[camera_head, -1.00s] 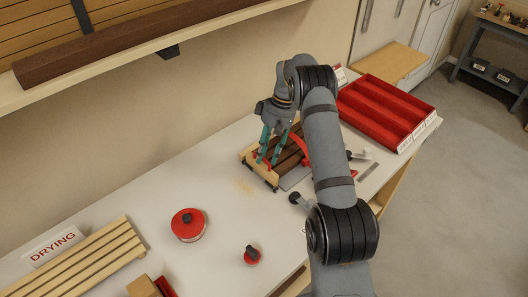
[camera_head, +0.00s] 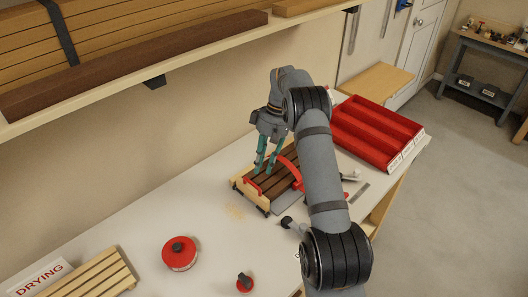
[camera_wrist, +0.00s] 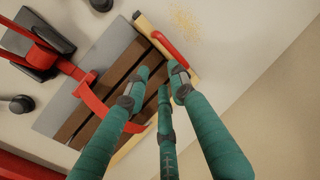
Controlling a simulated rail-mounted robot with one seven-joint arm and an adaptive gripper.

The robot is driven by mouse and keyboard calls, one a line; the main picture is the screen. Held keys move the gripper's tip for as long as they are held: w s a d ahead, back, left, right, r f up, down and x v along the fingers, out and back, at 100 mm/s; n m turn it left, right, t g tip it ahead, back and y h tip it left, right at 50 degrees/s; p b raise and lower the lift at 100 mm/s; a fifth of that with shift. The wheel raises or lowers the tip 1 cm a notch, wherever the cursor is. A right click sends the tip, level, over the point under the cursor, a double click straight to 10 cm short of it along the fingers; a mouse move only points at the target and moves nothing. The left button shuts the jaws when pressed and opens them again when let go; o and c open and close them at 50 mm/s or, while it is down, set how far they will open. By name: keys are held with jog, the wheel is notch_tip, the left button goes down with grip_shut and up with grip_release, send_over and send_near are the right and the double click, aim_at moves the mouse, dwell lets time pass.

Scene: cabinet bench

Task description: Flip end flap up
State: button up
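A low tray with dark brown slats (camera_head: 280,167) sits on the bench; the slats also show in the wrist view (camera_wrist: 100,105). A pale wooden end flap (camera_head: 247,197) with a red handle (camera_head: 252,187) is at its near-left end. The flap's red handle (camera_wrist: 171,50) also shows at the slats' end in the wrist view. My gripper (camera_head: 262,172) has teal fingers pointing down over this end. In the wrist view the fingertips (camera_wrist: 156,85) are spread apart with nothing between them. Whether a finger touches the handle or flap is unclear.
A red curved bar (camera_head: 291,171) crosses the slats, with a clamp-like part (camera_wrist: 45,50) beside it. Red compartment trays (camera_head: 375,133) stand at the far right.

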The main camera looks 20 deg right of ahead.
notch_tip(320, 180, up, 7)
jog(key=shift+w+d, duration=0.25)
jog(key=shift+d, duration=0.15)
jog(key=shift+f, duration=0.15)
send_over(252, 191)
jog(key=w+d, duration=0.3)
jog(key=shift+s+d+f, duration=0.1)
jog(key=shift+f, duration=2.2)
jog(key=shift+s+f, duration=0.1)
jog(key=shift+f, duration=2.15)
jog(key=shift+d, duration=0.1)
